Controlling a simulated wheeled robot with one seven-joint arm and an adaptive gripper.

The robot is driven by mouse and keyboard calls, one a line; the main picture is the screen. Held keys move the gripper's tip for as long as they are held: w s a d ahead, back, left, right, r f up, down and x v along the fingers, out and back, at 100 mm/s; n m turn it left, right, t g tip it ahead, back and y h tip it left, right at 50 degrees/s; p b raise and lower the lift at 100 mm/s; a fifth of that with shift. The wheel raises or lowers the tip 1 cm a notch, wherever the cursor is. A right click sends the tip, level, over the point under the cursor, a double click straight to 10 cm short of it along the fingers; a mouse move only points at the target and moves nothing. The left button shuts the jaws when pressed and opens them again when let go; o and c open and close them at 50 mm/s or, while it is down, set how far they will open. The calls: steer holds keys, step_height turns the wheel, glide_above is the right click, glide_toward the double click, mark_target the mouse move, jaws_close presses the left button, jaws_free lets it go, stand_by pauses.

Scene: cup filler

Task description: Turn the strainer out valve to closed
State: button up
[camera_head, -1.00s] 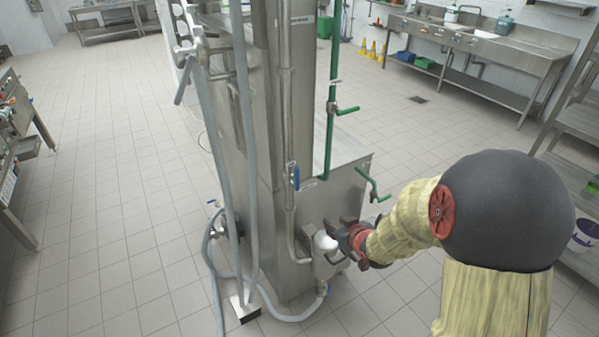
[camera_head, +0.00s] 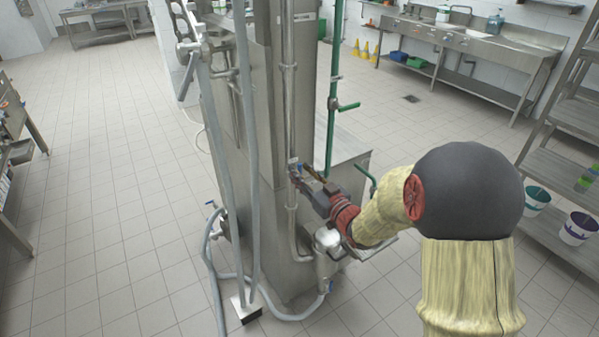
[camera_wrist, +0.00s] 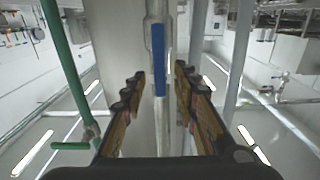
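A lever valve with a blue handle sits on a vertical steel pipe (camera_head: 290,105) at the column's front corner. In the wrist view the blue handle (camera_wrist: 158,60) lies in line with its pipe (camera_wrist: 165,125). My gripper (camera_head: 306,173) is at the valve in the head view and hides most of it. In the wrist view my gripper (camera_wrist: 160,76) is open, one finger on each side of the handle, with gaps showing on both sides. A metal canister (camera_head: 327,250), which looks like the strainer, stands lower on this pipe. I cannot read a name at the valve.
A green pipe (camera_head: 333,100) with green-handled valves (camera_head: 348,107) runs right of my gripper; it also shows in the wrist view (camera_wrist: 62,60). Grey hoses (camera_head: 247,140) hang on the left. A steel cabinet (camera_head: 347,150) stands behind. Open floor lies left.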

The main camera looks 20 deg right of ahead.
steer(key=shift+x, duration=0.8)
steer(key=c, duration=0.3)
steer(key=c, duration=0.4)
jaws_close()
